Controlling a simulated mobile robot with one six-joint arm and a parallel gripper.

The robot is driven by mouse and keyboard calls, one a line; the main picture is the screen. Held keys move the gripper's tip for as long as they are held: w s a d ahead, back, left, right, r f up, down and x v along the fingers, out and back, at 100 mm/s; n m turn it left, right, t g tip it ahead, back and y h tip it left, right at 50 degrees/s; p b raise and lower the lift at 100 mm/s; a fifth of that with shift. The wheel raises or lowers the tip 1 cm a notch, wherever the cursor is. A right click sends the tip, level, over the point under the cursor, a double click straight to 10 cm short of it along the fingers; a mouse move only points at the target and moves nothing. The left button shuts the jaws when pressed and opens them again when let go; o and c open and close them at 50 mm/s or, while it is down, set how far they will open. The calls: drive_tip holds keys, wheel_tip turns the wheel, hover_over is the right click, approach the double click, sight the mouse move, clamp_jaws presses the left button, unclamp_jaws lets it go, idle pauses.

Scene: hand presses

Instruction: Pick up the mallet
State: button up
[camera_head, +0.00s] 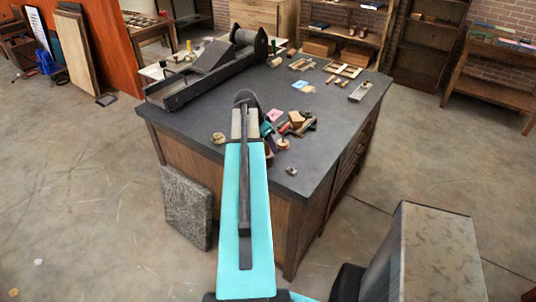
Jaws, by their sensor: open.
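A brown wooden piece that may be the mallet (305,126) lies in a small cluster on the dark worktop, just right of my arm's far end. It is small, and I cannot clearly tell its head from its handle. My gripper (277,135) is at the far end of my teal arm, close to the left side of this cluster. It is open and partly hidden by my arm. I cannot tell whether it touches anything.
A dark hand press (205,70) fills the worktop's (340,115) back left. A pink block (274,115) and a round wooden piece (283,144) lie near my gripper. A metal bar (360,91) lies at the right. The worktop's front right is mostly clear.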

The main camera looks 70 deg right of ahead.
drive_tip(key=shift+p+x, duration=0.3)
drive_tip(key=shift+x, duration=0.7)
clamp_jaws()
